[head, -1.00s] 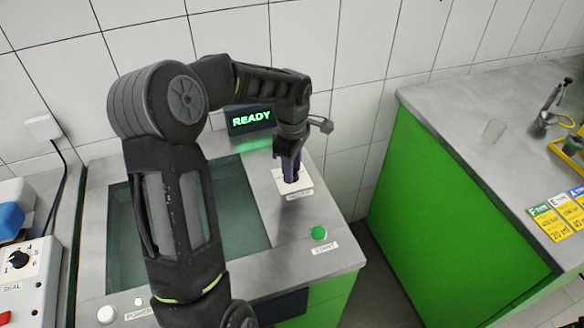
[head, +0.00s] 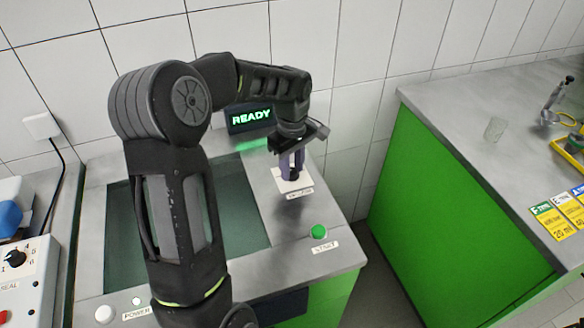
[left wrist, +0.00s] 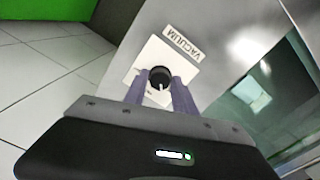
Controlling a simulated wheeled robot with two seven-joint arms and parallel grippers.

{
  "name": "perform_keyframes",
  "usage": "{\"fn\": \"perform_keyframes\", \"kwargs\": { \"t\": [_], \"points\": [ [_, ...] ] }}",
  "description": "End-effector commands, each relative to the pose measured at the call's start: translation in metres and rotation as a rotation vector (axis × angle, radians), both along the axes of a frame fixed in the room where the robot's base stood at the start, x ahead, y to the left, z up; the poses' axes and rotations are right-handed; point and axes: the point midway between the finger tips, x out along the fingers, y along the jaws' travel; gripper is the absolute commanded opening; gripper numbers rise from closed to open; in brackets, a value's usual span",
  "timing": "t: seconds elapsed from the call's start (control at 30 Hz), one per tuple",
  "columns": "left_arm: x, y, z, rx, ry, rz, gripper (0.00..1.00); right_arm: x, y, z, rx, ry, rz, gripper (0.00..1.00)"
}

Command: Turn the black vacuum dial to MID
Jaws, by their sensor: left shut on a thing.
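The black vacuum dial (left wrist: 160,77) sits on a white plate (left wrist: 143,62) with a VACUUM label, on the steel top of the machine. In the left wrist view its white pointer line faces the gripper's palm. Position markings on the plate are too small to read. My left gripper (head: 294,172) points down at the dial, and its purple fingers are shut on it from both sides, as the left wrist view (left wrist: 160,88) also shows. In the head view the fingers mostly hide the dial. My right gripper is in neither view.
The screen (head: 250,118) behind the arm reads READY. A green START button (head: 319,231) is in front of the dial plate. A recessed glass-like lid (head: 233,205) lies left of it. A green cabinet with a grey worktop (head: 450,105) stands right, across a gap.

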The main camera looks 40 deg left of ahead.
Motion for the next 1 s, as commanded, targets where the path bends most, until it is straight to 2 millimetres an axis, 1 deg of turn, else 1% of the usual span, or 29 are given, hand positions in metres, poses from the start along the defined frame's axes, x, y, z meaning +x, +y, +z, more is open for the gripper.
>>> {"fn": "perform_keyframes", "kwargs": {
  "t": [0.6, 0.8, 1.0],
  "points": [
    [0.0005, 0.0002, 0.0003, 0.001, -0.001, -0.575, 0.00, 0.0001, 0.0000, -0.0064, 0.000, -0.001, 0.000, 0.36],
    [0.0007, -0.0001, 0.0006, 0.000, -0.002, -0.720, 0.00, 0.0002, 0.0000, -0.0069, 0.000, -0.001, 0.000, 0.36],
    [0.0005, 0.0001, 0.0006, 0.002, -0.002, -0.808, 0.00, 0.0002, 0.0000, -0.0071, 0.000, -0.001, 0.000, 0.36]
  ]
}}
